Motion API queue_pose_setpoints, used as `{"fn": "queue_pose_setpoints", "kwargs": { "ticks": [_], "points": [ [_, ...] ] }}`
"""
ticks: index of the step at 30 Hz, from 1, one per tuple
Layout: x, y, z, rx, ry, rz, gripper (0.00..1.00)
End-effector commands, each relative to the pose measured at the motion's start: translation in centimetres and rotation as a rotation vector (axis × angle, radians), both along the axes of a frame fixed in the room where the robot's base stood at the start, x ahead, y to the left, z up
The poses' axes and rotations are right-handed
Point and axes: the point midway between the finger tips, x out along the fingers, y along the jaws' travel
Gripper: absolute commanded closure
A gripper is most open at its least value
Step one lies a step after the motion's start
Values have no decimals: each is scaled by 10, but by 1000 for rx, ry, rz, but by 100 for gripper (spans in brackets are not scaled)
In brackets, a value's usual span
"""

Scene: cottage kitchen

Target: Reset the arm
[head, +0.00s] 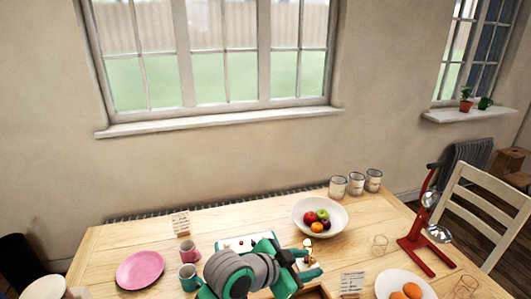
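My arm, green and grey, reaches in over the front middle of the wooden table (225,222). My gripper (308,263) points to the right at its end, low in the view. Its two fingers look apart, and I see nothing held between them. A white tray or board (235,243) with small coloured items lies behind the arm and is partly hidden by it.
A white bowl of fruit (337,224) stands just behind my gripper. Pink and green mugs (188,279) and a pink plate (139,269) are left. Three jars (356,184) line the back edge.

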Motion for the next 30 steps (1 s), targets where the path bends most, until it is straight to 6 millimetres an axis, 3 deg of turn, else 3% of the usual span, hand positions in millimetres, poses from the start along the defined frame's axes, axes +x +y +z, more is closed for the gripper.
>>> {"fn": "queue_pose_setpoints", "kwargs": {
  "ticks": [1, 6, 14, 20, 30],
  "points": [
    [2, -13, 2, -69, -11, 17, 61],
    [10, -37, 13, -273, -50, 105, 61],
    [13, -49, 10, -542, -71, 271, 61],
    [6, -46, -9, -700, -68, 418, 61],
    [-33, -25, -73, -852, -47, 690, 61]
  ]
}}
